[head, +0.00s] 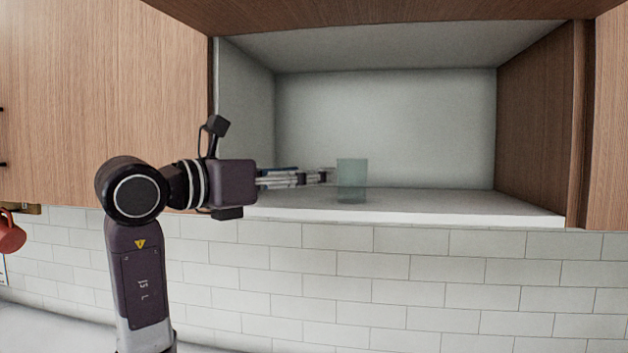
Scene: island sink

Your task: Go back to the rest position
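My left gripper (328,177) reaches into the open wall cabinet from the left, with its fingers pointing right. A translucent greenish glass (352,181) stands upright on the cabinet's bottom shelf (440,204), near the front. The fingertips end at the glass's left side. I see the fingers side-on, so I cannot tell whether they are open or shut, or whether they touch the glass. My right gripper is not in view.
The cabinet has a side wall (540,120) on the right and a closed wooden door (110,90) on the left. The shelf right of the glass is clear. A red mug (10,236) hangs at the far left. White tiles (400,265) cover the wall below.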

